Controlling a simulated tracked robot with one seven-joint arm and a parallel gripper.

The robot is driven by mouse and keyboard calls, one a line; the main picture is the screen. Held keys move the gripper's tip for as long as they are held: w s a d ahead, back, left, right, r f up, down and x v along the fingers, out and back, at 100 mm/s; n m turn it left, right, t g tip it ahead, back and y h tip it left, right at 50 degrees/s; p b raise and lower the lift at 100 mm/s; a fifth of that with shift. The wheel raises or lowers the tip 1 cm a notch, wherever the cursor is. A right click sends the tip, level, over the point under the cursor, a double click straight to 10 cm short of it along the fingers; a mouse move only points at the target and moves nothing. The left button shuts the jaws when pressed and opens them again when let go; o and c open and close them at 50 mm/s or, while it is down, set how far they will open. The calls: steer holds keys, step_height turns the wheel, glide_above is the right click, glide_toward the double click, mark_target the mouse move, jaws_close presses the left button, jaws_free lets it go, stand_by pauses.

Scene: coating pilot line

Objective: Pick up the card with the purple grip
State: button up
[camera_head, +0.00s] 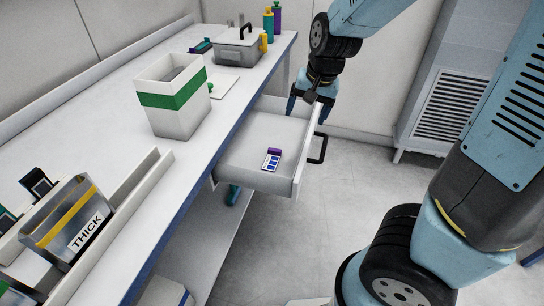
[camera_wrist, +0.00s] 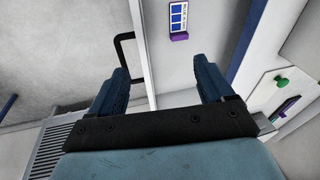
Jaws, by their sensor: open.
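The card with the purple grip (camera_head: 271,161) lies flat in the open drawer (camera_head: 240,152), near its front part. It is white with blue blocks, and the purple grip is at its far end. In the wrist view the card (camera_wrist: 178,17) is at the top, its purple grip toward my gripper. My gripper (camera_head: 306,106) is at the far end of the drawer, partly behind the drawer's side wall in the head view. In the wrist view my gripper (camera_wrist: 164,72) is open and empty, its fingers spread to either side of the drawer wall, apart from the card.
The drawer front has a black handle (camera_head: 319,149). On the bench stand a white bin with a green band (camera_head: 173,97), a grey lidded box (camera_head: 239,46), bottles (camera_head: 272,22) and a holder marked THICK (camera_head: 72,222). A vented cabinet (camera_head: 452,105) stands at the back right. Floor beside the drawer is clear.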

steer(key=w+a+f+m+t+h, duration=0.1)
steer(key=w+a+f+h, duration=0.25)
steer(key=a+f, duration=0.5)
steer(key=t, duration=0.1)
glide_above(275, 149)
steer(key=s, duration=0.3)
steer(key=shift+a+f, duration=0.25)
steer(key=shift+f, duration=1.75)
steer(key=shift+a+f, duration=0.2)
steer(key=shift+f, duration=1.8)
steer(key=shift+w+x, duration=0.25)
steer(key=shift+x, duration=2.35)
steer(key=c, duration=1.1)
steer(key=shift+r, duration=0.15)
